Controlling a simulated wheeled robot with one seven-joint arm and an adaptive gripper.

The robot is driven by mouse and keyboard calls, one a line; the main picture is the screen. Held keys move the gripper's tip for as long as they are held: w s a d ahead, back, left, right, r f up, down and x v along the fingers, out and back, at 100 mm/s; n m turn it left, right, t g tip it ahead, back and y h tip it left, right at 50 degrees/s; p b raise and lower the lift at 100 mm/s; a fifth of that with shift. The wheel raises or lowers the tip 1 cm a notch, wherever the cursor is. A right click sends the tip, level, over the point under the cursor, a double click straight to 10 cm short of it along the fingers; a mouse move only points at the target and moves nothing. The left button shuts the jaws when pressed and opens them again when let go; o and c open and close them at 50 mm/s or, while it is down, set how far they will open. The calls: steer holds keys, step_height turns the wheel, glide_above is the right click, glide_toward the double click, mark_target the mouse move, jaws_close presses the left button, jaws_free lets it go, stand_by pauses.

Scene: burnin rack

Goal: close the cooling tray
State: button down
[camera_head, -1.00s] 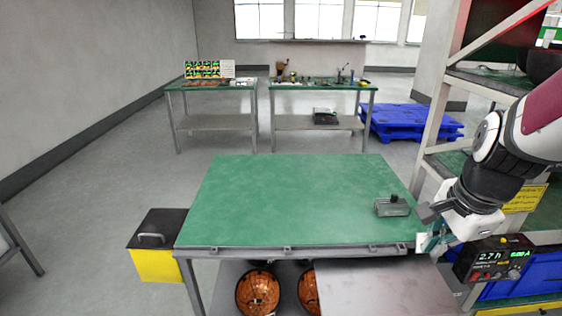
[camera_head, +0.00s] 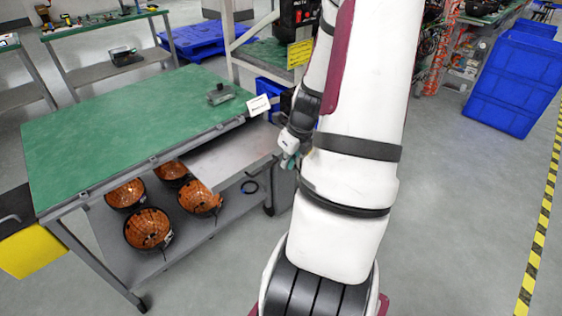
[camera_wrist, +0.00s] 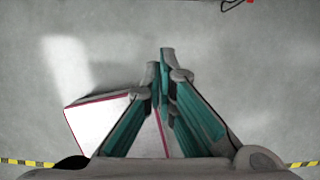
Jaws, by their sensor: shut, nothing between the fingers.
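The cooling tray looks to be the flat silver metal tray (camera_head: 232,155) under the green table's top. It sticks out past the table's front edge at the right. My gripper (camera_head: 289,161) is low beside the tray's right end, partly hidden by my arm. I cannot tell whether it touches the tray. In the wrist view my gripper (camera_wrist: 164,58) has its teal fingers shut, with nothing between them, over bare grey floor.
The green table (camera_head: 110,125) holds a small grey device (camera_head: 220,94) near its far right corner. Several orange bowls (camera_head: 147,228) sit on the lower shelf. A yellow bin (camera_head: 32,250) is at the left. Blue crates (camera_head: 512,82) stand at the right. Floor is free at front right.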

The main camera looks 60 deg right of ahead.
steer(key=w+d+f+b, duration=0.1)
steer(key=w+f, duration=0.5)
steer(key=f, duration=0.1)
steer(key=shift+d+f, duration=0.2)
steer(key=shift+f, duration=0.1)
steer(key=shift+b, duration=0.3)
